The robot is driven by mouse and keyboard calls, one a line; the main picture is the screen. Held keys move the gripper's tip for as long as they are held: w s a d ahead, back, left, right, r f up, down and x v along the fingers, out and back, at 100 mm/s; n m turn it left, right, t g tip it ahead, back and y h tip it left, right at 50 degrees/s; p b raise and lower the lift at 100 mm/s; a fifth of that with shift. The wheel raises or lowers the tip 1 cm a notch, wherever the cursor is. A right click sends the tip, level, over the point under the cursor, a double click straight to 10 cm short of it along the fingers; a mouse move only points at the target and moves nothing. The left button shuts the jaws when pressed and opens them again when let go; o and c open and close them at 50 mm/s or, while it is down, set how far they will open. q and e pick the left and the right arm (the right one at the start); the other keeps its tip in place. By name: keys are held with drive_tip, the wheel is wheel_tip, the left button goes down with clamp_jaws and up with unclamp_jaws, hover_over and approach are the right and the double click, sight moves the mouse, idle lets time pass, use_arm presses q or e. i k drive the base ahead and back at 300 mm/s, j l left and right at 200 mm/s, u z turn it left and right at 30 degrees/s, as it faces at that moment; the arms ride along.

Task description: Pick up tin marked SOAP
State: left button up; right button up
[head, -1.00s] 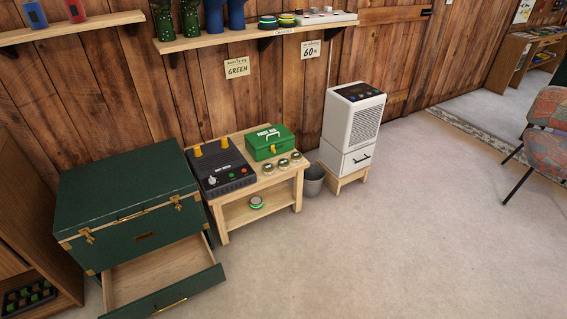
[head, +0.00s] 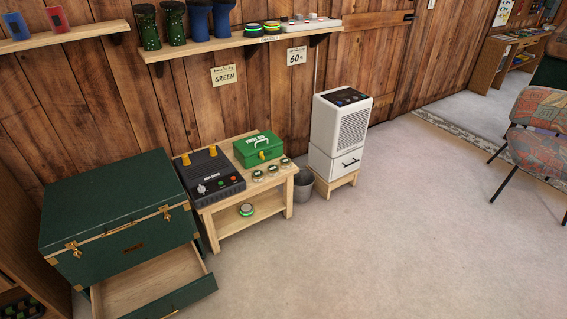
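Three small round tins with pale lids stand in a row on the low wooden table: a near-left tin (head: 257,175), a middle tin (head: 272,169) and a far-right tin (head: 285,160). Their lettering is too small to read, so I cannot tell which is marked SOAP. A round green-rimmed tin or puck (head: 247,210) lies on the table's lower shelf. Two more round banded items (head: 253,30) (head: 271,27) sit on the wall shelf. Neither of my grippers is in view.
On the table (head: 218,205) are a black device (head: 208,178) and a green first aid box (head: 259,149). A green chest (head: 110,205) stands left, its drawer (head: 150,285) pulled out. A bucket (head: 303,186) and white dehumidifier (head: 338,125) stand right. The floor in front is clear.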

sight(258, 175)
drive_tip(key=i+z, duration=0.1)
drive_tip(key=i, duration=0.35)
drive_tip(key=i+j+z, duration=0.1)
drive_tip(key=i, duration=0.35)
drive_tip(key=i+j+z, duration=0.15)
drive_tip(key=i, duration=0.35)
drive_tip(key=i+j+z, duration=0.1)
drive_tip(key=i, duration=0.35)
drive_tip(key=i+j+z, duration=0.1)
drive_tip(key=i, duration=0.35)
drive_tip(key=i+j+z, duration=0.1)
drive_tip(key=i+j, duration=0.2)
drive_tip(key=i, duration=0.1)
